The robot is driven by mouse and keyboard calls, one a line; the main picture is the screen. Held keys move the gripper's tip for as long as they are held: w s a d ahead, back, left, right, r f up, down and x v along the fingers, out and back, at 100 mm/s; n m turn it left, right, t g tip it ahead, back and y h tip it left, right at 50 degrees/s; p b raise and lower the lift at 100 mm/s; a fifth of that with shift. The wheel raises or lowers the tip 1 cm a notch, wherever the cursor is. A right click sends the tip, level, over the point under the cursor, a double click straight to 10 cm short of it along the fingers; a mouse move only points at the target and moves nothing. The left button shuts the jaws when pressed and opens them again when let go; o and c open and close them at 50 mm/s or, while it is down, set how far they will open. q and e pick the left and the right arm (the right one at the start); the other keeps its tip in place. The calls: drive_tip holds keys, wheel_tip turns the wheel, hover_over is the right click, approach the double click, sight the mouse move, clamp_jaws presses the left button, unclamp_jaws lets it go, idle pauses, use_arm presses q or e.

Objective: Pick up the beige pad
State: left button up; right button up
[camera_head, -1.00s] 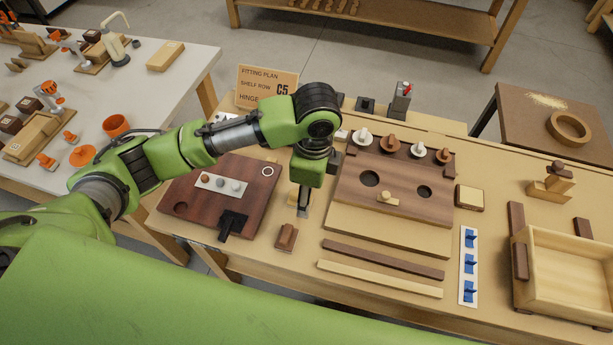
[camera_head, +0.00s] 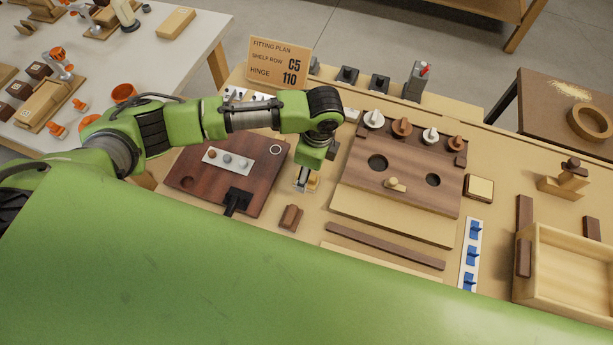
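A small square beige pad with a dark brown edge (camera_head: 480,187) lies flat on the bench, right of the dark wood board with two holes. My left gripper (camera_head: 305,184) points down over the bench, between the reddish-brown board and the board with holes, well left of that pad. A small beige or tan piece (camera_head: 313,182) shows right at its fingertips. I cannot tell whether the fingers hold it, touch it or are only above it. The finger gap is too small to read. My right gripper is out of view.
The reddish-brown board (camera_head: 254,187) carries a black hinge-like part. The board with holes (camera_head: 408,187) has several knobs behind it. A brown block (camera_head: 290,217), a dark strip (camera_head: 385,246), a blue-hooked white strip (camera_head: 472,255) and a wooden tray (camera_head: 530,275) surround the area.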

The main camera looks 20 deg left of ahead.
use_arm(q)
wheel_tip(320, 180, down, 3)
drive_tip(key=shift+a+r, duration=0.15)
drive_tip(key=shift+r, duration=0.05)
drive_tip(key=shift+w+f, duration=0.1)
drive_tip(key=shift+f, duration=0.35)
drive_tip(key=c, duration=1.2)
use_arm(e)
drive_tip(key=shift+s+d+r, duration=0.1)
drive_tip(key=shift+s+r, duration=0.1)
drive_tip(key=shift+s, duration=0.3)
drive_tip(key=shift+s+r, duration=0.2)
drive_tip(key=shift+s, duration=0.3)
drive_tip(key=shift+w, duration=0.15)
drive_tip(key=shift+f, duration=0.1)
